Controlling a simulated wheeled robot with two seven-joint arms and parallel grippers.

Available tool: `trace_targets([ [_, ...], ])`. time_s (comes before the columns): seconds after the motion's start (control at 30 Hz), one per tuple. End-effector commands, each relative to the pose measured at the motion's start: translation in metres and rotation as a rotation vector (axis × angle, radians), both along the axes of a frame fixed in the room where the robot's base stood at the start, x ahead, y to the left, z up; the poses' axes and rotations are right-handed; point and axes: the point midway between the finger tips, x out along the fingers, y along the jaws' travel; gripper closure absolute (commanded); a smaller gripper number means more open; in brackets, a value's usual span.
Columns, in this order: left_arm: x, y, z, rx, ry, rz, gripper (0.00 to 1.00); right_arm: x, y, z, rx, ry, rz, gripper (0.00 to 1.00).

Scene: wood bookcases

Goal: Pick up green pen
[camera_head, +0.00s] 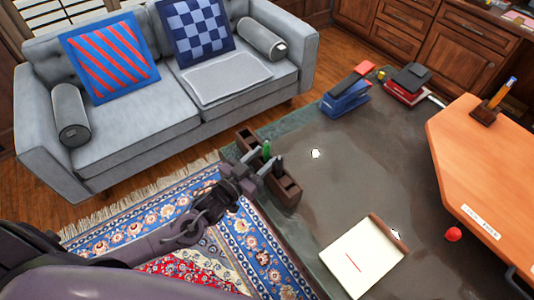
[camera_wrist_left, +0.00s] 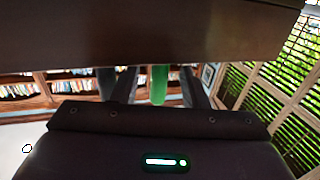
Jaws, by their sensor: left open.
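The green pen (camera_head: 266,149) stands upright by the brown pen holder (camera_head: 285,190) at the table's left edge. My left gripper (camera_head: 264,167) is at the holder, close to the pen, with its jaws open. In the left wrist view, the green pen (camera_wrist_left: 159,84) shows between the two dark fingers (camera_wrist_left: 148,88), with a gap on each side. Its upper part in that view is hidden behind a dark brown surface. My right gripper is not in view.
The dark table (camera_head: 340,190) carries a blue stapler (camera_head: 346,97), a red stapler (camera_head: 405,92), a notepad (camera_head: 362,262) and a red ball (camera_head: 453,234). An orange wooden board (camera_head: 490,160) lies at the right. A grey sofa (camera_head: 150,120) stands behind. The table's middle is mostly clear.

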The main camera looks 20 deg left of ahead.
Motion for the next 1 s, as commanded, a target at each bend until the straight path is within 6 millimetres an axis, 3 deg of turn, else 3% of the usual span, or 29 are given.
trace_targets([
  [0.2, 0.021, -0.009, 0.001, -0.001, -0.001, -0.001, 0.60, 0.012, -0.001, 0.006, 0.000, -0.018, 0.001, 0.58],
  [0.43, 0.021, -0.009, 0.000, -0.001, 0.000, -0.001, 0.60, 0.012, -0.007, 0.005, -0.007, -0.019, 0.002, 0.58],
  [0.73, 0.021, -0.009, 0.000, -0.001, 0.000, -0.001, 0.98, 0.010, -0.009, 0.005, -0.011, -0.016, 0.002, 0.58],
  [1.0, 0.021, -0.009, 0.000, -0.001, 0.000, -0.001, 1.00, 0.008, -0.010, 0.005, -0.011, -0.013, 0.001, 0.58],
])
